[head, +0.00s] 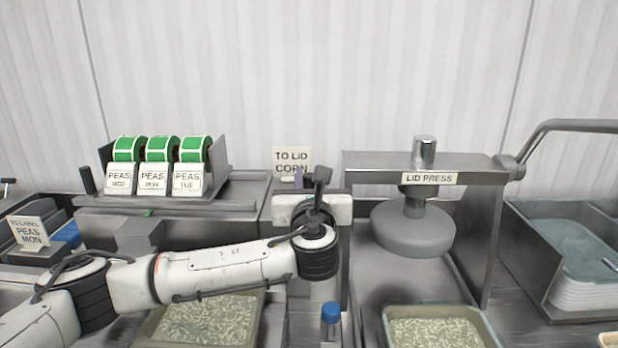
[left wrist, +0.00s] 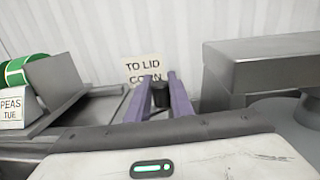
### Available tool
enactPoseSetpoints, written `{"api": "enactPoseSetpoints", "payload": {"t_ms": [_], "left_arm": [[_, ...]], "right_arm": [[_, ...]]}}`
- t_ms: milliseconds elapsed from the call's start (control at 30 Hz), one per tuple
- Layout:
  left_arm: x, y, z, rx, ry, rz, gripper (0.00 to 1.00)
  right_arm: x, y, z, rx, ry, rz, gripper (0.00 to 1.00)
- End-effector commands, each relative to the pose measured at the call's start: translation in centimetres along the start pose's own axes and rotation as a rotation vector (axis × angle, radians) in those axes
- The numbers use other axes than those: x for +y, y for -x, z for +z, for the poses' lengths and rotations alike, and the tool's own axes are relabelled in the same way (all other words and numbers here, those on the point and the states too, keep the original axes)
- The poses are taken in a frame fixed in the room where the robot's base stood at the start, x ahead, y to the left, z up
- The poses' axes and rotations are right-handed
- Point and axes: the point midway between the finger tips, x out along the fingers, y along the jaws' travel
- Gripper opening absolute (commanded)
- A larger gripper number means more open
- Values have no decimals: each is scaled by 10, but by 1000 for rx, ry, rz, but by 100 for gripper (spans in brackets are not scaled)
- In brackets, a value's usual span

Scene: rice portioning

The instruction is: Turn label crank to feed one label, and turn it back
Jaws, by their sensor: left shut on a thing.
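The label dispenser (head: 150,203) stands at the left in the head view, with three green label rolls (head: 162,149) above cards reading PEAS WED, PEAS MON and PEAS TUE. My left gripper (head: 299,178) is to the right of the dispenser, in front of the TO LID CORN sign; my own wrist hides most of it. In the left wrist view its two purple fingers (left wrist: 160,77) are on either side of a dark upright cylindrical knob (left wrist: 160,95), which looks like the crank handle, and are shut on it. The rest of the crank is hidden. My right gripper is not in view.
The lid press (head: 412,230) stands close to the right of my left wrist. Trays of rice-like food (head: 195,320) (head: 440,328) lie in front. A blue-capped bottle (head: 331,314) stands between them. The TO LID CORN sign (head: 291,158) is behind my gripper.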

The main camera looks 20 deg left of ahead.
Motion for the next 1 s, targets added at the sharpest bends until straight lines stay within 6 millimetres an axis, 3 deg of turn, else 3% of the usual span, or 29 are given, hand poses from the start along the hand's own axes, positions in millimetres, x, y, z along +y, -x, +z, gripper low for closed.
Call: {"api": "enactPoseSetpoints", "payload": {"t_ms": [33,133,467,567,1000], "left_arm": [[1,-1,4,-7,2,3,25],[1,-1,3,-6,2,3,39],[0,3,1,-3,2,0,39],[0,13,0,-2,3,-3,39],[0,91,1,-4,2,-1,39]], "right_arm": [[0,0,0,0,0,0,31],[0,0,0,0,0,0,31],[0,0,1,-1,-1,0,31],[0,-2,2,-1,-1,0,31],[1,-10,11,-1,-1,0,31]]}}
